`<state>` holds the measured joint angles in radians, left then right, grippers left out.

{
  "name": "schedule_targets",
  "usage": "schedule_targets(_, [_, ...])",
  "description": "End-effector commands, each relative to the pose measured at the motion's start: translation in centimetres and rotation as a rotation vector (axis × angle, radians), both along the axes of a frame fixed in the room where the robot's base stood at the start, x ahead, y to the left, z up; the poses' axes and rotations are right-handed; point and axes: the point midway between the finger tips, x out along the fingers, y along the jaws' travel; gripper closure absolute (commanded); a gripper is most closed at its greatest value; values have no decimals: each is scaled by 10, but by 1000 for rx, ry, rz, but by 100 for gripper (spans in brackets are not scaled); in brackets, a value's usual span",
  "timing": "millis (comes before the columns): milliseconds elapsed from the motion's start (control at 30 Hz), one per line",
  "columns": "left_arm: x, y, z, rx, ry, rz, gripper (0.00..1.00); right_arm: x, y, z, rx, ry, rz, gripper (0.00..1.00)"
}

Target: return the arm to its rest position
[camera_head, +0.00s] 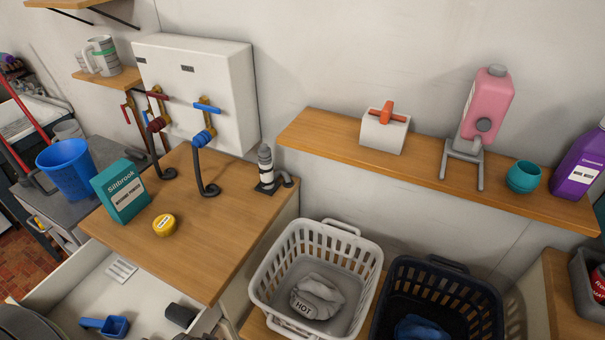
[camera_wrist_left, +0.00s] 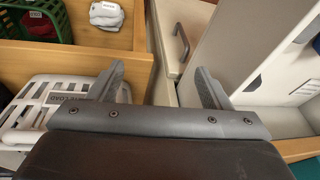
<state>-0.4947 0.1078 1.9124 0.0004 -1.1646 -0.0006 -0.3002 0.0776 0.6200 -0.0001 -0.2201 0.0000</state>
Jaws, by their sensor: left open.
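My left gripper (camera_wrist_left: 161,75) shows in the left wrist view. Its two dark fingers stand apart and nothing is between them. Beyond the fingers are a pale cabinet front with a dark bar handle (camera_wrist_left: 181,42) and, to the right, an open white drawer (camera_wrist_left: 262,75). The gripper looks clear of both, though the distance is hard to judge. In the head view, neither gripper shows; a dark grey rounded shape at the bottom left corner may be part of my arm. My right gripper is in neither view.
In the head view, the open drawer (camera_head: 66,294) holds a blue scoop (camera_head: 108,325). The wooden counter (camera_head: 215,235) carries a teal box (camera_head: 120,191) and a yellow tin (camera_head: 164,225). A white basket (camera_head: 353,246) and a dark basket (camera_head: 480,290) stand to the right.

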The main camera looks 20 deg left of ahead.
Motion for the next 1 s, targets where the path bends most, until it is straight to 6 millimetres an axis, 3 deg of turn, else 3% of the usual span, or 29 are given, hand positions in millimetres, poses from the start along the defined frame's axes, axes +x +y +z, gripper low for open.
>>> schedule_targets(33, [-3,1,-29,-4,15,1,28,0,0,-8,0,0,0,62])
schedule_targets(200, [-18,2,-103,-12,42,2,28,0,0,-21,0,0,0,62])
schedule_targets(367, [-41,2,-167,-20,69,3,28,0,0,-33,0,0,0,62])
schedule_targets(600, [-91,-2,-250,-32,109,3,28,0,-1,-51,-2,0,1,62])
schedule_targets(800, [-137,-7,-298,-41,136,1,28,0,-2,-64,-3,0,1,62])
schedule_targets(1000, [-165,-10,-318,-45,151,-1,28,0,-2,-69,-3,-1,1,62])
